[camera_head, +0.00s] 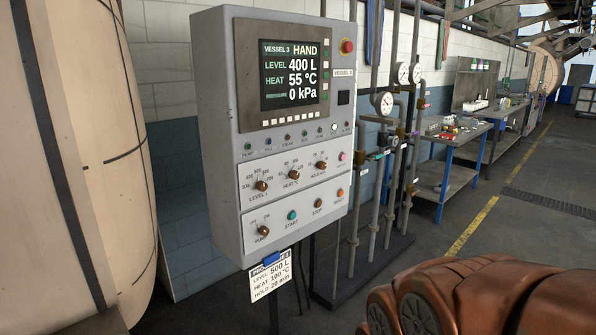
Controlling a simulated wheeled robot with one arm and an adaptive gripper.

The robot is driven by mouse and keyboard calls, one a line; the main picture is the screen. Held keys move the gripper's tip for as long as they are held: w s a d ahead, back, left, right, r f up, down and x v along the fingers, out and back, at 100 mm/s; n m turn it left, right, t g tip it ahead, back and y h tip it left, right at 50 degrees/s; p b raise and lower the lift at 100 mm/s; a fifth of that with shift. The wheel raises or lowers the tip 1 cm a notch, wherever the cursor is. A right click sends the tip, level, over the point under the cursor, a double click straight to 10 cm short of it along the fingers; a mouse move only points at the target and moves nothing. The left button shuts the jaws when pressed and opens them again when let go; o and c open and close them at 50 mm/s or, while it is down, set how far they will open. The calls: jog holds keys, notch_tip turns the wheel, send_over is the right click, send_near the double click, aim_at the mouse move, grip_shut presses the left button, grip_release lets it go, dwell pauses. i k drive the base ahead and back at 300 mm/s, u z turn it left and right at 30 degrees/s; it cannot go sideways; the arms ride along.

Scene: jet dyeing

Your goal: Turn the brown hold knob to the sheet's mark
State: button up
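The brown hold knob (320,166) is the rightmost of three knobs in the upper row on the grey control panel (225,150). It has a scale of small marks around it, and its pointer setting is too small to read. The white sheet (270,282) hangs at the panel's lower edge under a blue clip (272,259). It reads level 500 L, heat 100 °C, hold 20 min. My gripper is not in view; only copper-coloured parts, seemingly of my arm, show at the bottom right, well apart from the panel.
The level knob (262,186), heat knob (294,174) and pump knob (263,230) are near. The screen (290,75) shows hand, 400 L, 55 °C, 0 kPa. A red button (347,46) sits above. Pipes with gauges (386,103) stand behind; a large vessel (80,170) is left.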

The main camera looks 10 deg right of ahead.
aim_at(322, 165)
jog(key=z, duration=0.45)
jog(key=k, duration=0.55)
jog(key=z, duration=0.5)
jog(key=i, duration=1.15)
jog(key=u, duration=1.2)
jog(key=i, duration=0.3)
jog(key=u, duration=0.3)
